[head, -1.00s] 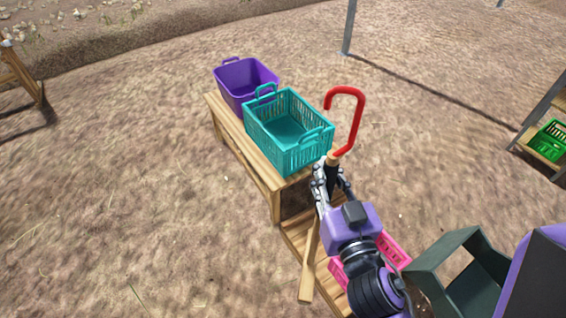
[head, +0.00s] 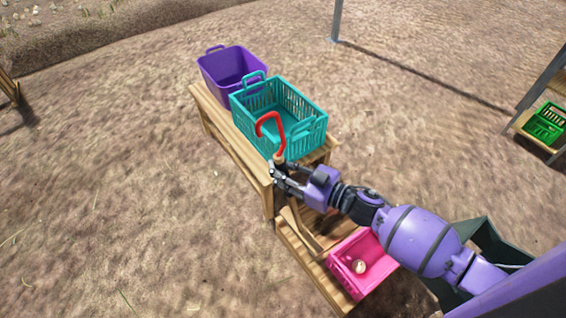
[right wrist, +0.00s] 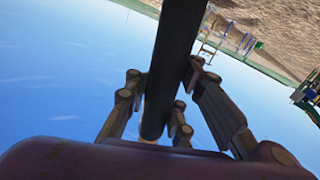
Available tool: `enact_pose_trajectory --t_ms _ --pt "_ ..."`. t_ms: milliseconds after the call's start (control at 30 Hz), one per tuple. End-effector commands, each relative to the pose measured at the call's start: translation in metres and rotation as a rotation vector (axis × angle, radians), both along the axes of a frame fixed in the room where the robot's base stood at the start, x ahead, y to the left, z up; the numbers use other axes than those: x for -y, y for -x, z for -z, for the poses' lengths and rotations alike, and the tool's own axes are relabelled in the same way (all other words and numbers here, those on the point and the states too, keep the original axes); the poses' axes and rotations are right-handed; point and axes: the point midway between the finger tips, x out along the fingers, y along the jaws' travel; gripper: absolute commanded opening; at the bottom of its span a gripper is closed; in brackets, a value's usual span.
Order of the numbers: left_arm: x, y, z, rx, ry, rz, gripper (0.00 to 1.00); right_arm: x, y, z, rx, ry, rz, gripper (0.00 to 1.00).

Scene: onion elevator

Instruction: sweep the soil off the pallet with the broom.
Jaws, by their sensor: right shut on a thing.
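My right gripper (head: 281,171) is shut on the handle of a long tool, which I take to be the broom. A red hooked end (head: 270,128) sticks up above the gripper, in front of the teal crate. A wooden part (head: 303,232) runs down from the gripper toward the pallet. In the right wrist view, a dark shaft (right wrist: 175,70) passes between the fingers. The slatted wooden pallet (head: 322,275) lies low in front of the bench, partly under a pink crate. I cannot make out soil on it. My left gripper is not in view.
A wooden bench (head: 232,139) carries a purple tub (head: 215,82) and a teal crate (head: 300,140). A pink crate (head: 345,272) holds a small pale round thing (head: 359,266). A dark bin (head: 487,240) stands at right. Open ground lies left.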

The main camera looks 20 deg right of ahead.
Motion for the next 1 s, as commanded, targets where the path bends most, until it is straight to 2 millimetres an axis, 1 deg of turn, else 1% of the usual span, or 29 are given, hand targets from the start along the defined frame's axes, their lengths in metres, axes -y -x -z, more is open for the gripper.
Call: enact_pose_trajectory --t_ms 33,200,333,433,567,800,900,1000 --pt "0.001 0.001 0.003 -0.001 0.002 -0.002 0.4 0.007 -0.008 0.005 0.002 0.013 -0.017 0.0" --pt "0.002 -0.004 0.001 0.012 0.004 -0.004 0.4 0.02 -0.022 0.008 0.005 0.028 -0.044 0.0" --pt "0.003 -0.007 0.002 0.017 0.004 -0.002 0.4 0.023 -0.024 0.012 0.003 0.029 -0.049 0.0" --pt "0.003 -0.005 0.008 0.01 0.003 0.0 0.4 0.023 -0.023 0.018 0.001 0.029 -0.048 0.0" --pt "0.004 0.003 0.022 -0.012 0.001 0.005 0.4 0.022 -0.023 0.032 -0.001 0.028 -0.047 0.0" --pt "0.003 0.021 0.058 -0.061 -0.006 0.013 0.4 0.022 -0.022 0.067 -0.003 0.028 -0.047 0.0" --pt "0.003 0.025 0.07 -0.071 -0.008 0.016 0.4 0.022 -0.022 0.083 -0.004 0.029 -0.047 0.0" --pt "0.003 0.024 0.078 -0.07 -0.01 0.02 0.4 0.022 -0.022 0.096 -0.001 0.028 -0.047 0.0"
